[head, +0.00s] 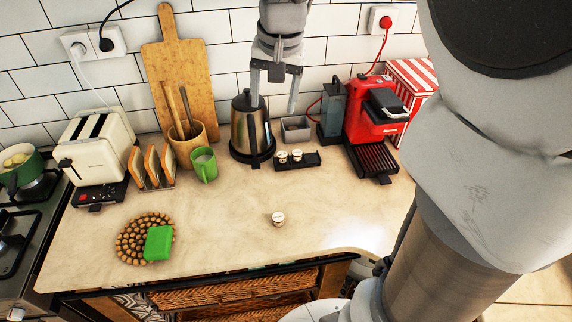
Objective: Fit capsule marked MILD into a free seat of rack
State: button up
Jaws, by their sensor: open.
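One small white and brown capsule (278,219) stands alone on the open counter, in the middle front. Its marking is too small to read. The dark rack (308,160) lies at the back of the counter, in front of the kettle and a small grey box. Two capsules (283,156) (297,155) sit in its left and middle part; the right part looks empty. My gripper (273,106) hangs above the back of the counter, in front of the kettle in the picture. Its two fingers are apart with nothing between them.
A kettle (243,132), a grey box (295,128) and a red coffee machine (374,112) stand close behind and beside the rack. A green mug (204,165) is to the left.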

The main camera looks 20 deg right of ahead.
jog(key=s+a+f+n+t, duration=0.1)
jog(key=s+a+n, duration=0.1)
jog(key=s, duration=0.7)
jog(key=s+a+f+n+t, duration=0.1)
jog(key=s+n, duration=0.2)
jog(key=s, duration=0.6)
jog(key=shift+s+a+n, duration=0.3)
jog(key=shift+a+n, duration=0.1)
